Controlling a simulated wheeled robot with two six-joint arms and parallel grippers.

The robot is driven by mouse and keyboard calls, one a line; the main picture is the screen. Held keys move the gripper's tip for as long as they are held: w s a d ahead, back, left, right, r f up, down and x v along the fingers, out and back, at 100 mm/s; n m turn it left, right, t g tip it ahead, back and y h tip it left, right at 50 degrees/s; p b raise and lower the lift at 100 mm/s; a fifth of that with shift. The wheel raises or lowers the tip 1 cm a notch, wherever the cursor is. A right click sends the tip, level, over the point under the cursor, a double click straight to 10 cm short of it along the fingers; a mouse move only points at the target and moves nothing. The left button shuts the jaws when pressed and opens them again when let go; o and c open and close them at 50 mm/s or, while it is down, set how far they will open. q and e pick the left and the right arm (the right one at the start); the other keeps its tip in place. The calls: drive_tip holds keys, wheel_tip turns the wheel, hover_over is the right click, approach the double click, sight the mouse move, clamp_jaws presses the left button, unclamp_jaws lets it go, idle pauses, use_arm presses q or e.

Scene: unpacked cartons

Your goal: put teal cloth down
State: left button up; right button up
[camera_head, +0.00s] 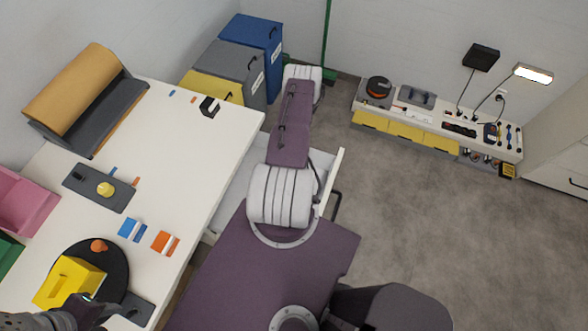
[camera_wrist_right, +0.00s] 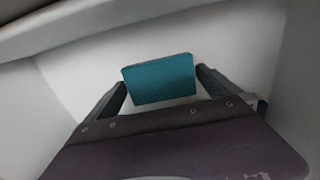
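The teal cloth (camera_wrist_right: 158,79) shows in the right wrist view as a small flat folded block. I cannot tell whether the cloth touches the drawer floor. In the head view my arm hides the right gripper and the cloth. My left gripper (camera_head: 88,305) is at the bottom left, beside a yellow bin (camera_head: 70,280); its fingers are not clear.
The white worktop (camera_head: 190,150) holds a black turntable (camera_head: 118,262), a dark grey tray (camera_head: 85,182), blue and orange packets and a brown roll (camera_head: 72,85). Lidded bins (camera_head: 250,45) stand behind. A low shelf (camera_head: 440,125) lines the wall; the grey floor is clear.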

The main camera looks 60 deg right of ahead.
drive_tip(key=shift+r, duration=0.3)
wheel_tip(320, 180, up, 12)
drive_tip(key=p, duration=0.4)
drive_tip(key=shift+f, duration=0.15)
